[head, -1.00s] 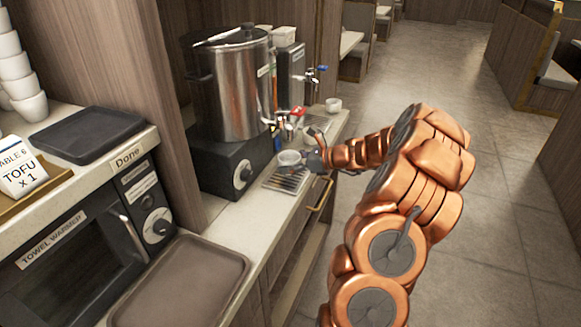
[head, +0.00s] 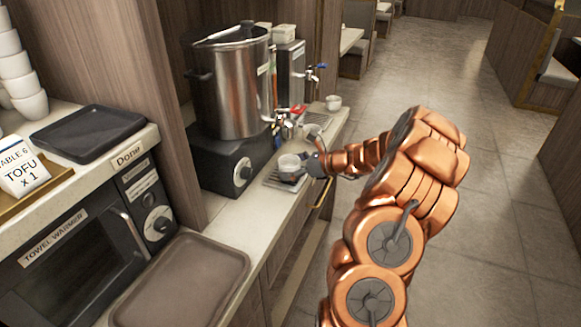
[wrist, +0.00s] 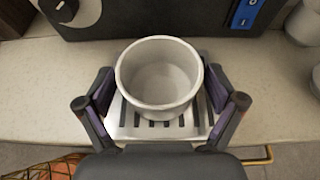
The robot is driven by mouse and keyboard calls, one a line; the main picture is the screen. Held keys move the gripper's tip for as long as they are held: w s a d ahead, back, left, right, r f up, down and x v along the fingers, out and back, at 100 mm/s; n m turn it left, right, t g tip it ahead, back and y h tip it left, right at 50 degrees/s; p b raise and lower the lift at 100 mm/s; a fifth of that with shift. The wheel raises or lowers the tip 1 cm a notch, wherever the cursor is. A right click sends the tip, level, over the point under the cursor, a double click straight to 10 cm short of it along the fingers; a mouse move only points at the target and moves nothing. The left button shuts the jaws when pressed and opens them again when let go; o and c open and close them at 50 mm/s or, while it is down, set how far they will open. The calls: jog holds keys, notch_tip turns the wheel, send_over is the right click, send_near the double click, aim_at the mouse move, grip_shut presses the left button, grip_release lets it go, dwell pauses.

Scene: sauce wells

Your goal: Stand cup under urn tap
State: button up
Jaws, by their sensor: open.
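A white cup (head: 289,163) stands upright on the slotted metal drip tray (wrist: 122,118), in front of the dark urn base (head: 231,160). The steel urn (head: 228,90) sits on that base, and its tap (head: 285,126) shows above the cup in the head view. I cannot tell whether the cup is exactly beneath the spout; the wrist view does not show the tap. My gripper (wrist: 160,88) is open, one finger on each side of the cup (wrist: 160,75), with narrow gaps visible. In the head view my gripper (head: 309,168) is at the cup's right.
A second, smaller urn (head: 291,72) with a blue-handled tap stands behind, with another white cup (head: 333,102) near it. The counter edge and a brass handle (head: 322,192) lie below my arm. A brown tray (head: 185,283) and a towel warmer (head: 70,245) are nearer.

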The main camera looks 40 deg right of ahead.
jog(key=shift+r, duration=0.15)
jog(key=shift+s+d+r, duration=0.1)
jog(key=shift+s+d, duration=0.05)
jog(key=shift+s, duration=0.05)
jog(key=b+v, duration=0.2)
jog(key=v, duration=0.9)
jog(key=shift+s, duration=0.25)
jog(key=s+a+r+n+g+y, duration=0.15)
jog(key=a+n+g, duration=0.35)
jog(key=a, duration=0.7)
jog(key=s+a+r+n+g+y, duration=0.15)
jog(key=a+n, duration=0.45)
jog(key=a, duration=0.6)
jog(key=s+a+n+g+h, duration=0.3)
jog(key=s+a+n+g, duration=0.2)
jog(key=s+a+n, duration=0.5)
jog(key=s+f+n+g+h, duration=0.1)
jog(key=s+n+h, duration=0.6)
jog(key=s, duration=1)
jog(key=shift+d+f+n+g, duration=0.15)
jog(key=shift+f+n+g, duration=0.2)
jog(key=shift+f+n, duration=0.45)
